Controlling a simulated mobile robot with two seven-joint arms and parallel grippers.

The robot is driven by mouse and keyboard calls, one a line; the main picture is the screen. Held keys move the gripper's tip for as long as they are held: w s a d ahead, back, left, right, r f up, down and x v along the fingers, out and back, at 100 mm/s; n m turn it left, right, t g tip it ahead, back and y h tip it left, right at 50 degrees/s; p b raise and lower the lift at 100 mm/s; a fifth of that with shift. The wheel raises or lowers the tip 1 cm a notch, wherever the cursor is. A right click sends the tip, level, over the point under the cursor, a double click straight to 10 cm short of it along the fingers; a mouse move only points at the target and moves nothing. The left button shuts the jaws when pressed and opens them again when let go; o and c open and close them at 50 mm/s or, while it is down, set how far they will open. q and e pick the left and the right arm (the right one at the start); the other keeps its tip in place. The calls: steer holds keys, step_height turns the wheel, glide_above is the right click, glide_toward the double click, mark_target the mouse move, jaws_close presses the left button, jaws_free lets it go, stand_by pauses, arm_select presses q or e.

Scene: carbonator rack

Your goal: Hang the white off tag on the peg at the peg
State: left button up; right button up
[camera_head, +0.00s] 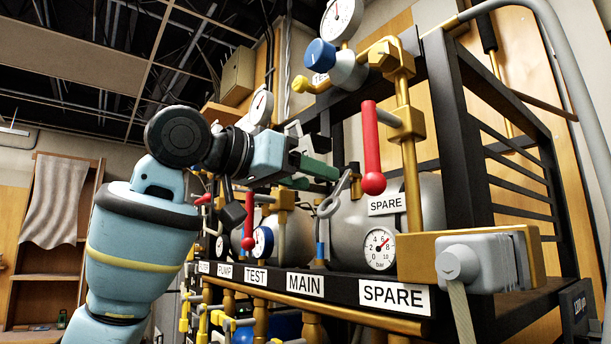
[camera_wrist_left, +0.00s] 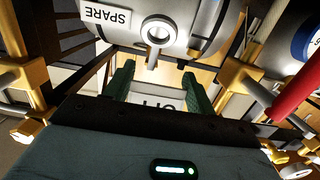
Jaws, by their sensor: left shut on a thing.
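My left gripper (camera_head: 318,172) has green fingers and reaches in from the left, in front of the rack. In the left wrist view the gripper (camera_wrist_left: 157,84) is shut on the white off tag (camera_wrist_left: 158,98). The tag shows between the fingers with part of its dark lettering upside down, and the gripper body hides the rest. I cannot make out the tag clearly in the head view. A grey ring with a short rod (camera_head: 328,207) stands just beyond the fingertips. It also shows in the left wrist view (camera_wrist_left: 158,30), apart from the tag. I cannot tell which part is the peg.
The black rack shelf carries labels, with SPARE (camera_head: 394,296) nearest. A red lever (camera_head: 371,150) hangs right of the gripper, and another red lever (camera_head: 248,225) is below it. A gauge (camera_head: 380,248) sits on the grey tank. Brass pipes and the black frame (camera_head: 455,140) crowd the right.

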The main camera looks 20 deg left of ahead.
arm_select(q)
steer(key=shift+w+d+f, duration=0.25)
steer(key=shift+w+f, duration=0.1)
steer(key=shift+f, duration=0.1)
stand_by(1.1)
steer(key=o, duration=1.3)
steer(key=v, duration=0.8)
stand_by(1.0)
steer(key=shift+f, duration=0.15)
stand_by(0.4)
